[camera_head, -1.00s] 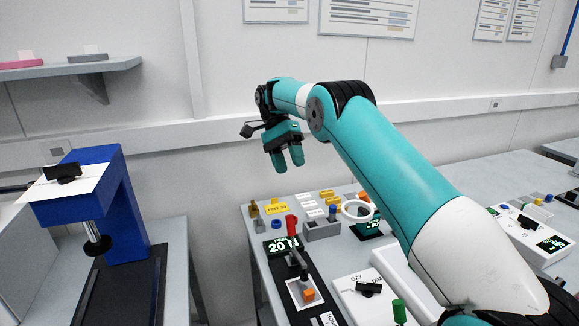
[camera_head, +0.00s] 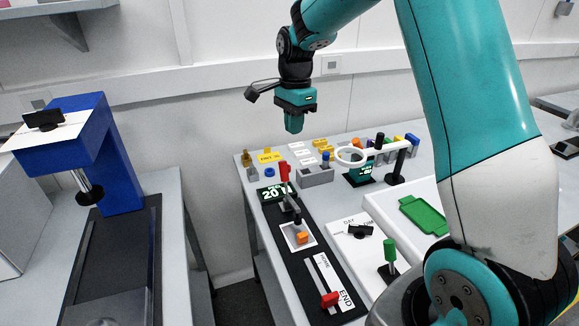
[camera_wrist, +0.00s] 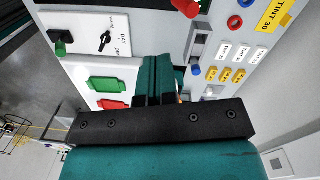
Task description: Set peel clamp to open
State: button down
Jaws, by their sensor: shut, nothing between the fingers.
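No label reading peel clamp is legible, so I cannot tell which control it is. A blue press-like stand (camera_head: 121,180) at the left carries a black knob (camera_head: 44,119) on a white plate; its markings are unreadable. On the right bench, a red-handled lever (camera_head: 285,172) stands upright by a display. A slider with a red knob (camera_head: 330,299) sits near the END mark. My gripper (camera_head: 293,130) points down above the back of the right bench, shut and empty, apart from all of these. Its fingers (camera_wrist: 155,82) also show in the wrist view.
A DAY/DIM panel with a black knob (camera_head: 361,232), a green-handled lever (camera_head: 390,252) and a green tray (camera_head: 424,215) stand right of the slider. A white ring (camera_head: 351,156) and small blocks are behind. A gap separates the benches.

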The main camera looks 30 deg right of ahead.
jog(key=s+f+m+t, duration=0.1)
jog(key=s+m+t, duration=0.15)
jog(key=s, duration=0.25)
jog(key=p, duration=0.2)
send_near(287, 175)
jog(key=s+f, duration=0.3)
jog(key=shift+n, duration=0.35)
jog(key=shift+w+a+f+p, duration=0.1)
jog(key=shift+w+f+p, duration=0.25)
jog(key=shift+w+f, duration=0.55)
jog(key=shift+w+f+p, duration=0.3)
jog(key=shift+w+f, duration=0.25)
jog(key=shift+w, duration=0.5)
